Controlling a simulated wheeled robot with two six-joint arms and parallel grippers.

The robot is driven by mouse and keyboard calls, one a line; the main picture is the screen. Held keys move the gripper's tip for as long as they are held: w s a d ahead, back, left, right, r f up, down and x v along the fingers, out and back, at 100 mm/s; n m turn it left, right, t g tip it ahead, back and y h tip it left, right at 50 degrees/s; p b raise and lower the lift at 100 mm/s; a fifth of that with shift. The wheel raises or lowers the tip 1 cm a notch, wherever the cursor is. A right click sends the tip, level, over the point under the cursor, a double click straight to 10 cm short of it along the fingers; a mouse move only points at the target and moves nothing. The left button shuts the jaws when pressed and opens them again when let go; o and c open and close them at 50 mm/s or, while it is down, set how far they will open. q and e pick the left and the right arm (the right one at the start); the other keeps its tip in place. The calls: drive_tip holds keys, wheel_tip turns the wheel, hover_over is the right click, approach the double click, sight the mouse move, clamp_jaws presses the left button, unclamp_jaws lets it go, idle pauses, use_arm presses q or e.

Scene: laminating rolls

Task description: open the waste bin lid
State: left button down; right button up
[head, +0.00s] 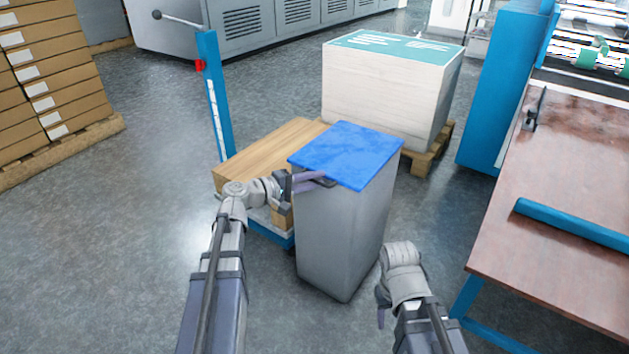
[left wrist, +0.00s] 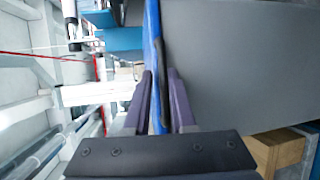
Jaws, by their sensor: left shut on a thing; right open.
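The waste bin (head: 340,240) is a tall grey box standing on the floor in the middle of the head view. Its flat blue lid (head: 350,153) lies across the top and looks closed. My left gripper (head: 322,180) is at the lid's front left edge, shut on it. In the left wrist view, the purple fingers lie on either side of the thin blue lid (left wrist: 154,60), by a dark strip at its edge; the exact contact is partly hidden. My right gripper (head: 381,304) is open and empty, low to the right of the bin and apart from it.
A pallet scale with a blue post (head: 215,100) and a wooden board (head: 265,150) stands close behind and left of the bin. A wrapped stack (head: 385,95) is behind it. A brown table (head: 560,180) stands at right.

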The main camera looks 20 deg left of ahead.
use_arm(q)
drive_tip(key=shift+s+f, duration=0.25)
idle(0.4)
